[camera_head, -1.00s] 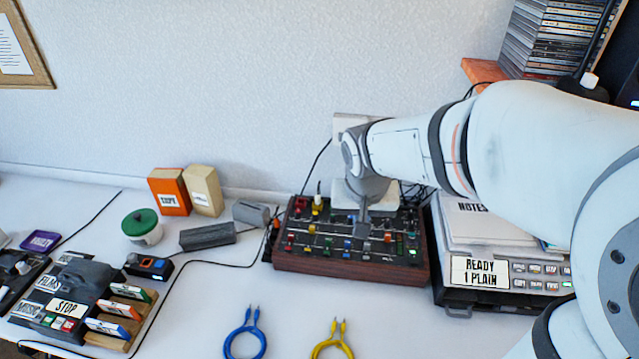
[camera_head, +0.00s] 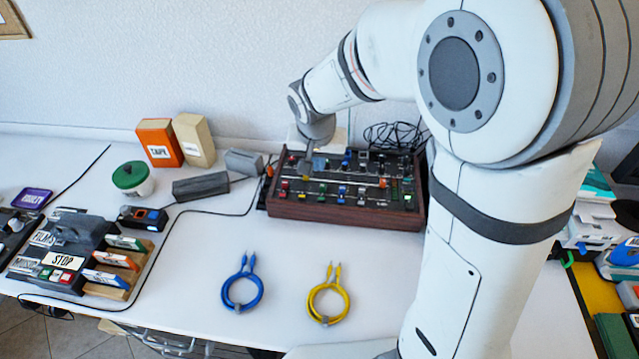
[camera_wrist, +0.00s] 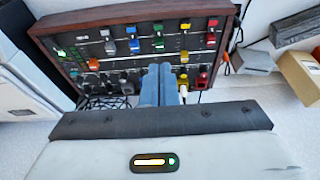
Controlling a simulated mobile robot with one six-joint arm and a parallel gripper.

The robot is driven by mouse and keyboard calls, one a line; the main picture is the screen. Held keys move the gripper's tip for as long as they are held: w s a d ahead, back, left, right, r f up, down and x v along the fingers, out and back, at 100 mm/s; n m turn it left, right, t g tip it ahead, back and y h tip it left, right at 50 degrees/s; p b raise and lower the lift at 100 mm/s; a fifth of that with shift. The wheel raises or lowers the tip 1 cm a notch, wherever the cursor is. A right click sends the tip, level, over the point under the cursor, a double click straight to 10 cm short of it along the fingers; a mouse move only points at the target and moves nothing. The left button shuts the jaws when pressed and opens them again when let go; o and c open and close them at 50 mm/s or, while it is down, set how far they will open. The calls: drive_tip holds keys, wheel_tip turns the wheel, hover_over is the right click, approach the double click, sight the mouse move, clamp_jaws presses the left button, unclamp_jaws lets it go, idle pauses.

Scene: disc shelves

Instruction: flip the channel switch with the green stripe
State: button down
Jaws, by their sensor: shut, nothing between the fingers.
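The mixer (camera_head: 350,213), a dark panel in a brown wooden case, sits on the white table below the wall; in the wrist view its case (camera_wrist: 45,38) appears turned around. Its panel bears rows of coloured switches and knobs. One green piece (camera_head: 341,190) is near the front middle, and shows in the wrist view (camera_wrist: 158,28). Another green piece (camera_wrist: 62,53) is at one end. I cannot tell which has the green stripe. My gripper (camera_head: 308,172) is shut and empty over the mixer's left-back part; its fingers (camera_wrist: 158,72) hide some controls. Contact is unclear.
A blue cable coil (camera_head: 242,291) and a yellow one (camera_head: 328,301) lie in front of the mixer. Grey blocks (camera_head: 200,187), boxes (camera_head: 160,143) and a green-lidded jar (camera_head: 131,180) stand to the left. Black cables (camera_head: 395,134) lie behind. My arm covers the right side.

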drive_tip(key=x, duration=1.3)
drive_tip(key=shift+s, duration=0.45)
drive_tip(key=shift+w+r, duration=0.2)
drive_tip(key=shift+w+d+r+p, duration=0.15)
drive_tip(key=shift+w+p, duration=0.2)
drive_tip(key=shift+w, duration=0.2)
drive_tip(key=shift+r, duration=0.3)
wheel_tip(320, 180, up, 5)
drive_tip(key=p, duration=0.3)
wheel_tip(320, 180, up, 8)
drive_tip(key=b, duration=0.1)
hover_over(321, 196)
drive_tip(key=s, duration=0.1)
drive_tip(key=shift+r, duration=0.15)
